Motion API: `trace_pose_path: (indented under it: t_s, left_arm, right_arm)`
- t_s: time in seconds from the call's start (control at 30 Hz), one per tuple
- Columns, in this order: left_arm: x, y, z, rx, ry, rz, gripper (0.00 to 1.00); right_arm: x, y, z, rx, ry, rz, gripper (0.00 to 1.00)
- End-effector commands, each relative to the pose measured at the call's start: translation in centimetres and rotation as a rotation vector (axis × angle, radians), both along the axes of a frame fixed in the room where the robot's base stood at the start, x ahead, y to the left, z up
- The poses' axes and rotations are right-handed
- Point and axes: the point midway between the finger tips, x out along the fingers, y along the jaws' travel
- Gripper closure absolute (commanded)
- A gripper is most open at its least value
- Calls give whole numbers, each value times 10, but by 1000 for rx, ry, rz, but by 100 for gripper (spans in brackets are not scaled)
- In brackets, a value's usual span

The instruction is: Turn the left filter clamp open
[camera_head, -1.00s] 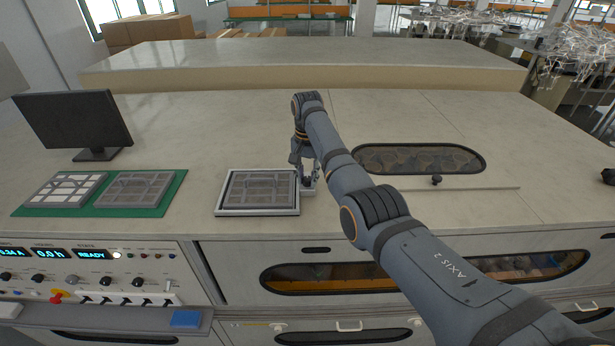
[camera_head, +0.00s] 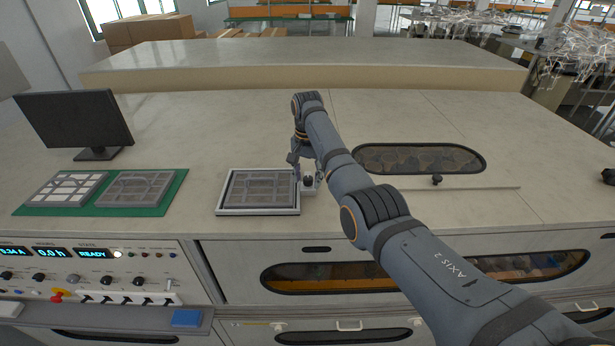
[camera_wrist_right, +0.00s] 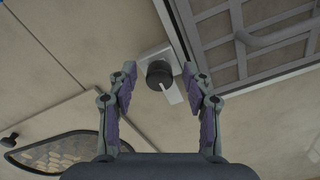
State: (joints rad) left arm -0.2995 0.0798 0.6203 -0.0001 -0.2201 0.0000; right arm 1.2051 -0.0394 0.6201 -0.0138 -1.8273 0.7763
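The filter clamp has a round black knob (camera_head: 308,180) on a small pale plate, at the right edge of the framed filter (camera_head: 258,190). In the right wrist view the clamp knob (camera_wrist_right: 159,73) shows a white pointer mark, and a pale tab sticks out beside it. The filter's frame (camera_wrist_right: 205,45) fills the upper right there. My right gripper (camera_head: 306,172) is open over the clamp. In the wrist view its fingers (camera_wrist_right: 158,88) stand apart on either side of the knob, with visible gaps and nothing held. My left gripper is not in view.
Two grey filter panels lie on a green mat (camera_head: 158,211) at the left, with a monitor (camera_head: 75,120) behind. A control panel (camera_head: 90,275) is at the front left. An oval window (camera_head: 420,158) with a small black knob (camera_head: 437,180) lies right of my arm.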

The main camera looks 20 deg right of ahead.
Motion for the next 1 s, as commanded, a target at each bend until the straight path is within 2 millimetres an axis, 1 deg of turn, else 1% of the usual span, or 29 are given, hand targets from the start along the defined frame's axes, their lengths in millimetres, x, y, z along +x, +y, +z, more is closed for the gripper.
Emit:
trace_pose_path:
  t_s: [0.17, 0.27, 0.37, 0.5, 0.6, 0.7, 0.8, 1.0]
  left_arm:
    - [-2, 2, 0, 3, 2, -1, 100]
    - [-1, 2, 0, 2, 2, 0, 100]
    - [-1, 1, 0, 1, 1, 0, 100]
    - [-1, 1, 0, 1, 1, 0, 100]
    - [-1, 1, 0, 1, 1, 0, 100]
    - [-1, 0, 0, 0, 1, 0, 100]
    - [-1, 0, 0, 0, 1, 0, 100]
    - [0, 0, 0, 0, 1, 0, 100]
  right_arm:
    - [1, 0, 3, -1, -2, 0, 50]
    - [1, 0, 15, 0, -5, 0, 50]
    - [1, 0, 38, 0, -6, 0, 50]
    - [1, 0, 74, 0, -5, 0, 50]
    - [0, 0, 94, -1, -2, 0, 50]
    - [0, 0, 109, -1, -2, 0, 50]
    - [0, 0, 118, -1, -1, 0, 50]
    - [0, 0, 120, -1, 1, 0, 50]
